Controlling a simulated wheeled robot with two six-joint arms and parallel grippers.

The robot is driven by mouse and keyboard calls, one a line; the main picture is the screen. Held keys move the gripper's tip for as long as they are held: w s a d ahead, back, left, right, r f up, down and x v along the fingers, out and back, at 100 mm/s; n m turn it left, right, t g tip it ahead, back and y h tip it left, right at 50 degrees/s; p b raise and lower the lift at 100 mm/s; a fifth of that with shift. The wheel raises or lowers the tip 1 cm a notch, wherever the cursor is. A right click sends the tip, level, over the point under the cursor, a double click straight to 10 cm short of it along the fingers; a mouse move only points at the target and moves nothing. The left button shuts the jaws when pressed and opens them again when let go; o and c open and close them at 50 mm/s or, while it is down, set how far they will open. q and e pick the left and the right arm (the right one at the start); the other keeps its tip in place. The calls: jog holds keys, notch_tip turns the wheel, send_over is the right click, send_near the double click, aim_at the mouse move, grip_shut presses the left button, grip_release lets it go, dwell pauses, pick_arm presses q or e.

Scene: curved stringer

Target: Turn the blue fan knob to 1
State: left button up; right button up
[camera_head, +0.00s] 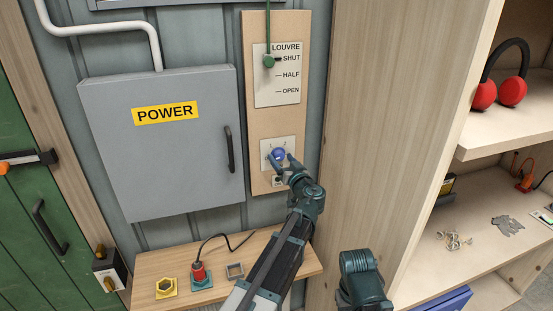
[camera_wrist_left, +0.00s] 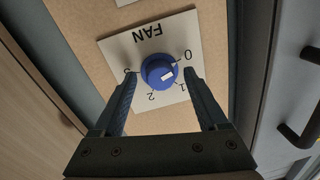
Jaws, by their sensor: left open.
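The blue fan knob (camera_head: 278,153) sits on a pale plate at the bottom of the wooden panel. In the left wrist view the knob (camera_wrist_left: 157,66) is upside down, on the FAN plate (camera_wrist_left: 112,44) marked 0 to 3. My left gripper (camera_head: 280,159) is open at the knob. In the left wrist view its fingers (camera_wrist_left: 161,76) stand on either side of the knob; I cannot tell if they touch it.
A louvre lever (camera_head: 269,61) is above, by SHUT. A grey POWER box (camera_head: 180,160) stands left. A tall wooden side panel (camera_head: 385,120) stands close on the right.

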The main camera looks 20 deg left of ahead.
pick_arm(q)
grip_shut()
dwell(0.4)
jog(key=shift+m, duration=0.3)
jog(key=m, duration=0.3)
jog(key=shift+b, duration=0.3)
jog(key=m, duration=0.3)
jog(key=shift+s+f+m, duration=0.1)
jog(key=shift+m, duration=0.3)
jog(key=m+t+b, duration=0.1)
jog(key=m, duration=0.5)
jog(key=shift+m, duration=0.4)
